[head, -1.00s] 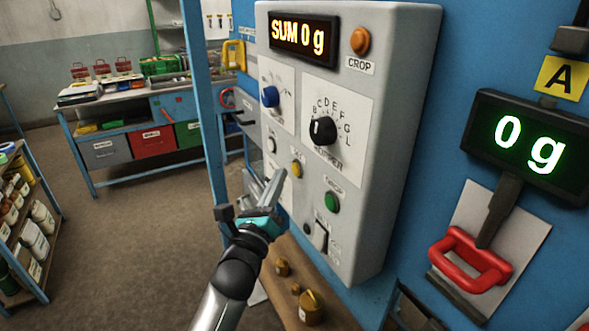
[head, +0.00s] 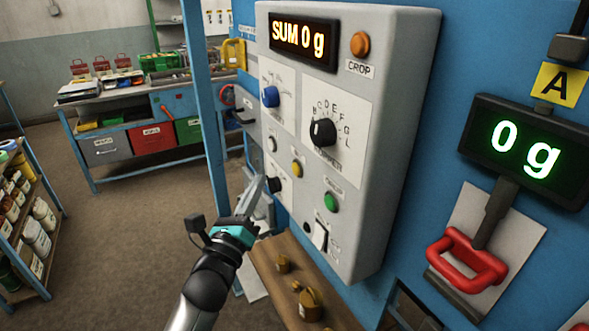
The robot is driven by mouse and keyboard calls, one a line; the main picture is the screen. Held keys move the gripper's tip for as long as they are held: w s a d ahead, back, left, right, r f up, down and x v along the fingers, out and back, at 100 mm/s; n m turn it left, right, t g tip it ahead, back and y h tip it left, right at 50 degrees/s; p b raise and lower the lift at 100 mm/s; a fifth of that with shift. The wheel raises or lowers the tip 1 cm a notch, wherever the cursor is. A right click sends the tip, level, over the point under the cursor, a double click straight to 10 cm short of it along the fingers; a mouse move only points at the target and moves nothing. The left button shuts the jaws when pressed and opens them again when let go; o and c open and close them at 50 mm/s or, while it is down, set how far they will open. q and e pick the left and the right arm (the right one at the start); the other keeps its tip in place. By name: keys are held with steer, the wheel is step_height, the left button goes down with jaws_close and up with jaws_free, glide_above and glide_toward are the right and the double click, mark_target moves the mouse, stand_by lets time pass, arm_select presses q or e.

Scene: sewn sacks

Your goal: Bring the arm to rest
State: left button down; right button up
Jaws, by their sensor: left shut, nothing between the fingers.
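My left gripper (head: 257,194) is shut and empty. It is in front of the lower left edge of the grey control panel (head: 390,150), pointing up and to the right. Its fingertips are close to a black knob (head: 274,185) on the panel; I cannot tell whether they touch it. The panel also has a blue knob (head: 270,96), a black lettered selector (head: 323,132), a yellow button (head: 297,169), a green button (head: 331,202) and a white rocker switch (head: 320,236). Its display (head: 303,42) reads "SUM 0 g". My right gripper is not in view.
A wooden shelf (head: 272,262) with brass weights (head: 310,303) lies below the panel. At right are a display (head: 527,150) reading "0 g" and a red handle (head: 467,262). A workbench with bins (head: 152,137) stands behind, and a bottle rack (head: 30,225) at left. The floor (head: 130,240) between is clear.

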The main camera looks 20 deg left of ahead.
arm_select(q)
steer(key=s+d+f+n+g+b, duration=0.1)
steer(key=s+f+n+g+b, duration=0.3)
steer(key=f, duration=1.1)
steer(key=s+d+f+n+g+b, duration=0.15)
steer(key=f+n, duration=0.35)
steer(key=f, duration=0.9)
steer(key=s+d+f+n+g+b, duration=0.1)
steer(key=s+f+n+g+b, duration=0.3)
steer(key=f, duration=1.1)
steer(key=s+d+f+n+g+b, duration=0.1)
steer(key=s+f+n+g, duration=0.15)
steer(key=s+f, duration=0.35)
steer(key=s+d+f+n+g+b, duration=0.1)
steer(key=s+f+n+b, duration=0.15)
steer(key=f, duration=0.45)
steer(key=s+f+n+g+b, duration=0.1)
steer(key=s+f+n+g, duration=0.1)
steer(key=s+f, duration=0.3)
steer(key=s+f+n+g+b, duration=0.2)
steer(key=s+f, duration=0.4)
steer(key=s, duration=0.7)
steer(key=s+f+n+g+b, duration=0.2)
steer(key=s+f+n, duration=0.3)
steer(key=s, duration=0.4)
steer(key=shift+d+f+n+g, duration=0.4)
steer(key=shift+f+g, duration=0.2)
steer(key=shift+g, duration=0.1)
